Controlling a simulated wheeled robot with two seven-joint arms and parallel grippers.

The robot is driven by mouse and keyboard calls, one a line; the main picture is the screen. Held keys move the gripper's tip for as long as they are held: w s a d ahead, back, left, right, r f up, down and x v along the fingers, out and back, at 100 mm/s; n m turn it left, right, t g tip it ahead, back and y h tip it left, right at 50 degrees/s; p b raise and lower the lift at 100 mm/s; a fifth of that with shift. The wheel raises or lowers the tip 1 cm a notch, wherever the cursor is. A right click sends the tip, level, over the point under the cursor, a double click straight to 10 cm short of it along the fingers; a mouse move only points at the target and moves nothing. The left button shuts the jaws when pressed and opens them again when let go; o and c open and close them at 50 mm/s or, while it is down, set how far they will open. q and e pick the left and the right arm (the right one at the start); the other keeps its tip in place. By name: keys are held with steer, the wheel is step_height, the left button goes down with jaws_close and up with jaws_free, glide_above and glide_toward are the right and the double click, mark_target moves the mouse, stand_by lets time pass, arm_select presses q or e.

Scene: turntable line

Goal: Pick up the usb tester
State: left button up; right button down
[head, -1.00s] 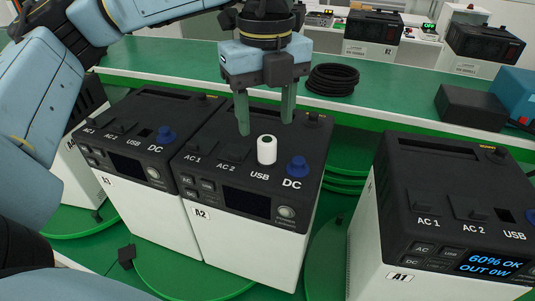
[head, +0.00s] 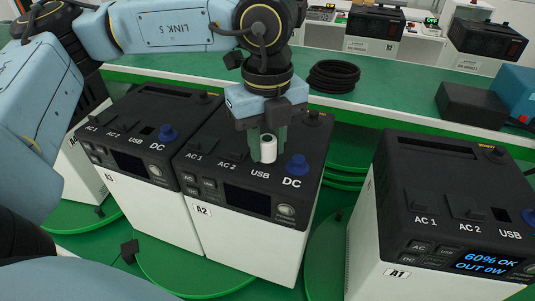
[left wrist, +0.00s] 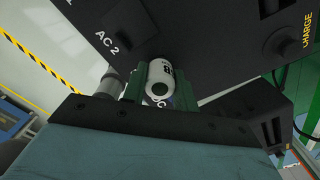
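The usb tester (head: 268,150) is a small white cylinder standing upright at the USB spot on top of the black-and-white power unit A2 (head: 245,235). My left gripper (head: 268,150) reaches down over it, with its green fingers closed in on either side. In the left wrist view the tester (left wrist: 161,78) sits between the two fingers (left wrist: 160,88), which appear to touch it. Its lower end is at the unit's top, partly hidden by the fingers. My right gripper is not in view.
A blue DC plug (head: 297,166) stands close to the right of the tester. Another unit (head: 140,200) adjoins A2 on the left. Unit A1 (head: 440,215), its screen lit, stands apart at the right. A coiled black cable (head: 333,76) lies on the green bench behind.

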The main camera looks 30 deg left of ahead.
arm_select(q)
steer(key=c, duration=0.5)
steer(key=shift+r, duration=0.15)
steer(key=shift+c, duration=0.2)
